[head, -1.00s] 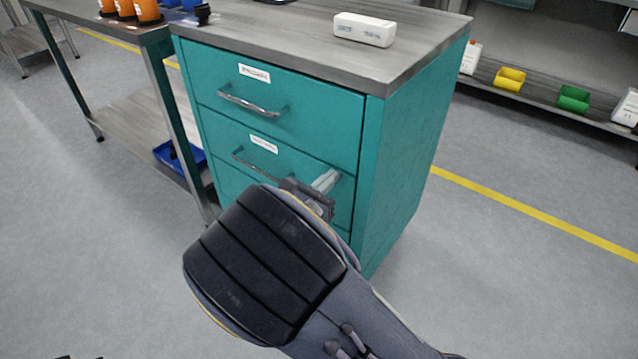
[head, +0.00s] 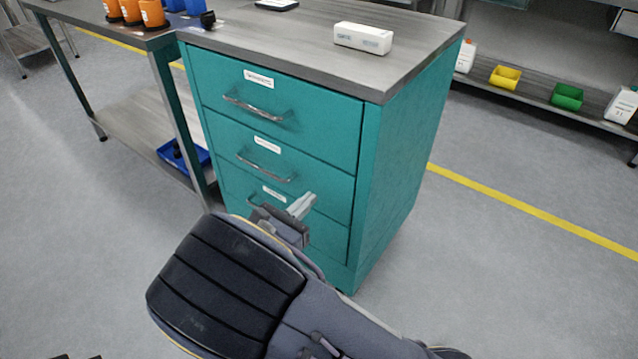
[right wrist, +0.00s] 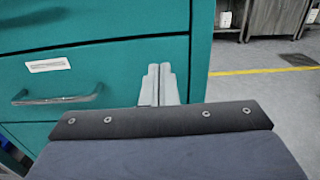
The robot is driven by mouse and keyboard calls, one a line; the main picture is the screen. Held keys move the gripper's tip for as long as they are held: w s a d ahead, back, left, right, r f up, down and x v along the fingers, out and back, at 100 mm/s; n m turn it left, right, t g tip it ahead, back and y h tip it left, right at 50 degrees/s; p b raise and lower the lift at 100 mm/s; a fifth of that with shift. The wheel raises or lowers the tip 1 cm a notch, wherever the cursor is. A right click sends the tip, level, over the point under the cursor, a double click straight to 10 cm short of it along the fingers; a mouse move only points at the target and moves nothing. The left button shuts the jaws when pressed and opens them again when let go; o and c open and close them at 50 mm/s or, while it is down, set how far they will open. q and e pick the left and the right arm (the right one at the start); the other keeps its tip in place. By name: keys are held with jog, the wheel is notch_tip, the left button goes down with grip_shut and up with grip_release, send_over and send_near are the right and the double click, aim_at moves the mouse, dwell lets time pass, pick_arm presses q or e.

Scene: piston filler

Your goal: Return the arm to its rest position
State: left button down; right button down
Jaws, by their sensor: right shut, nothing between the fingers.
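My right arm comes up from the bottom of the head view. Its gripper (head: 303,204) is shut and empty, in front of the lower part of a teal drawer cabinet (head: 392,180). In the right wrist view the two grey fingers (right wrist: 158,84) lie side by side, in front of the cabinet front (right wrist: 125,68). A drawer handle (right wrist: 57,97) is to their left there, apart from them. All three drawers look closed. My arm hides part of the lowest drawer. My left gripper is not in view.
A white box (head: 363,38) stands on the cabinet's grey top. A workbench (head: 105,36) with orange containers (head: 153,14) adjoins at left, with a blue tray (head: 203,156) on its lower shelf. Yellow (head: 505,77) and green (head: 567,96) bins sit on a shelf at right. The floor right of the cabinet is clear.

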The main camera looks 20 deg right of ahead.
jog(key=shift+p+v, duration=0.5)
jog(key=shift+v, duration=2.1)
